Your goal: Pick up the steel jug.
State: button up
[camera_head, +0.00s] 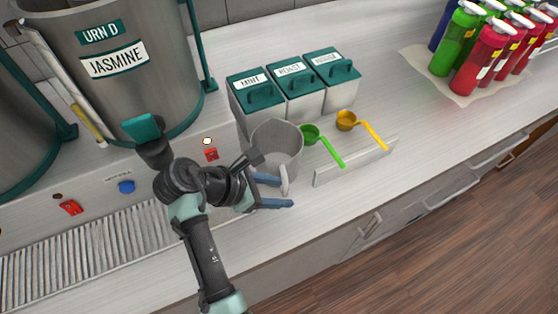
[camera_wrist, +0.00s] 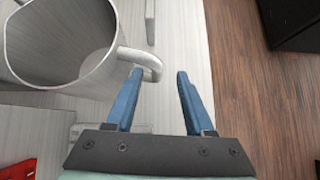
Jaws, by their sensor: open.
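The steel jug (camera_head: 277,147) stands upright on the counter, in front of the lidded canisters. Its handle (camera_head: 285,181) points toward the counter's front edge. In the wrist view the jug (camera_wrist: 60,40) fills the upper left, with its open mouth facing the camera and its handle (camera_wrist: 146,62) reaching right. My gripper (camera_head: 281,192) is open, with its blue fingers beside the handle. In the wrist view my gripper (camera_wrist: 160,74) has the handle's end just ahead of its fingertips, nearer the left finger. Whether the left finger touches the handle I cannot tell.
A green scoop (camera_head: 312,135) and a yellow scoop (camera_head: 347,120) lie right of the jug, behind a low metal strip (camera_head: 355,162). Canisters (camera_head: 291,87) stand behind. A large urn (camera_head: 130,60) stands at left. Bottles (camera_head: 480,60) stand far right. The front counter at right is clear.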

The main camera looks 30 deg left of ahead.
jog(key=p+x, duration=0.1)
jog(key=x, duration=0.4)
jog(key=shift+w+d, duration=0.1)
jog(key=shift+w, duration=0.2)
grip_shut()
jog(key=shift+r, duration=0.1)
dwell(1.0)
